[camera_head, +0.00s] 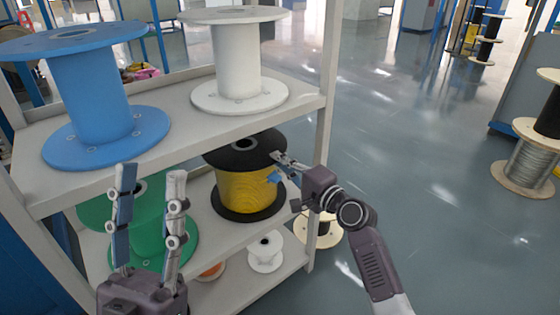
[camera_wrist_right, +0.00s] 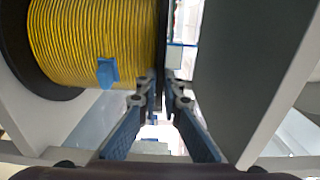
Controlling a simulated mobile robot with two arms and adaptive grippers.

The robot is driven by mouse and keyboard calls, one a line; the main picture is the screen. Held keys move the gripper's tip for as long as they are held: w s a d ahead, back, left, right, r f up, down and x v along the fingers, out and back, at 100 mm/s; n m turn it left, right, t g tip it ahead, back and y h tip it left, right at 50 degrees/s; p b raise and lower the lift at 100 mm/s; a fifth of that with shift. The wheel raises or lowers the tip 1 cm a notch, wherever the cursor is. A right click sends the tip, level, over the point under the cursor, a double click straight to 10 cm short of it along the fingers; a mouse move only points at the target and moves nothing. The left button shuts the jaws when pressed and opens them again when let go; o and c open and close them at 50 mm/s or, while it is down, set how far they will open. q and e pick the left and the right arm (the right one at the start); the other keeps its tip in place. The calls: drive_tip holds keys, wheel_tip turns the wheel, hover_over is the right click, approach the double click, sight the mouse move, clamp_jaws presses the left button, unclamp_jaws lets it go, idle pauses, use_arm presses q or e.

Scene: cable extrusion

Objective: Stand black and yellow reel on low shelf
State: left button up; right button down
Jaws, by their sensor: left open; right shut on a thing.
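The black and yellow reel (camera_head: 249,190) is upright at the middle shelf board (camera_head: 222,238), with black flanges above and below its yellow winding. I cannot tell whether its lower flange rests on the board. My right gripper (camera_head: 281,160) is shut on the rim of its top flange from the right. In the right wrist view the fingers (camera_wrist_right: 160,84) pinch the thin black flange edge beside the yellow winding (camera_wrist_right: 95,45), which has a blue patch. My left gripper (camera_head: 150,172) is open and empty, in front of the shelf unit.
A blue reel (camera_head: 90,95) and a white reel (camera_head: 238,60) stand on the upper shelf (camera_head: 190,130). A green reel (camera_head: 150,225) is left of the black and yellow one. Small reels, one white (camera_head: 265,254), sit lower down. Open floor (camera_head: 420,170) lies to the right.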

drive_tip(key=shift+f, duration=0.15)
drive_tip(key=c, duration=2)
unclamp_jaws()
